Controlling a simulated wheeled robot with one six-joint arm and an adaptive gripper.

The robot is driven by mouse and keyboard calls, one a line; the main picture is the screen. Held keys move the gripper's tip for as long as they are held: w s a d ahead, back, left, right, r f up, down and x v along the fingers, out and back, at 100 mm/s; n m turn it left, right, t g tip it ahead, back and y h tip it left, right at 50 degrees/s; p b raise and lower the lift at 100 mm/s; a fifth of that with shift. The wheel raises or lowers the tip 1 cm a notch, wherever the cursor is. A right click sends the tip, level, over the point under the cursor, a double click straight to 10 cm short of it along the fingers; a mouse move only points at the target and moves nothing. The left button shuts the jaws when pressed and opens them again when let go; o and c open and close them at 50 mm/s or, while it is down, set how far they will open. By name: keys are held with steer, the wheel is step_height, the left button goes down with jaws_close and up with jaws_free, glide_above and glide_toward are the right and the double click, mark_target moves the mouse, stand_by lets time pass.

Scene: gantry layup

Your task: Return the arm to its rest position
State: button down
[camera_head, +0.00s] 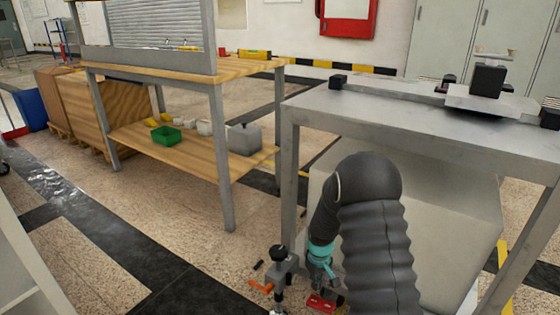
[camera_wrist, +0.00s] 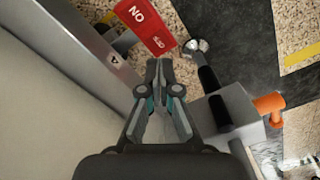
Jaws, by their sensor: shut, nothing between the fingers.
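My gripper (camera_wrist: 158,72) points down toward the floor in the wrist view, its two fingers together with nothing between them. In the head view my dark arm bends down in front of the metal table (camera_head: 400,112), and the arm partly hides the gripper beside the table's left leg. A grey block fixture (camera_wrist: 236,114) with an orange handle (camera_wrist: 268,105) is just right of the fingers in the wrist view. The fixture also shows in the head view (camera_head: 283,266). A red tag reading "NO" (camera_wrist: 146,26) lies beyond the fingertips.
The metal table's leg (camera_wrist: 92,52) and a pale panel (camera_wrist: 45,105) are close on the gripper's left. A wooden workbench (camera_head: 200,168) with a green bin (camera_head: 166,140) stands at left. Open floor with dark stripes (camera_head: 110,260) lies between.

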steer(key=s+m+g, duration=0.1)
steer(key=s, duration=0.4)
steer(key=s+r+m+t+p, duration=0.1)
steer(key=s+r+t+p, duration=0.1)
steer(key=s+r, duration=0.6)
steer(key=s+r+m+t+p, duration=0.1)
steer(key=s+r, duration=0.8)
steer(key=r, duration=1.1)
steer(key=s+r+m+t+p, duration=0.1)
steer(key=s+r+t+p, duration=0.2)
steer(key=s+r, duration=0.5)
steer(key=shift+s+r+t+p, duration=0.15)
steer(key=shift+r+t+p, duration=0.2)
steer(key=shift+r, duration=2.95)
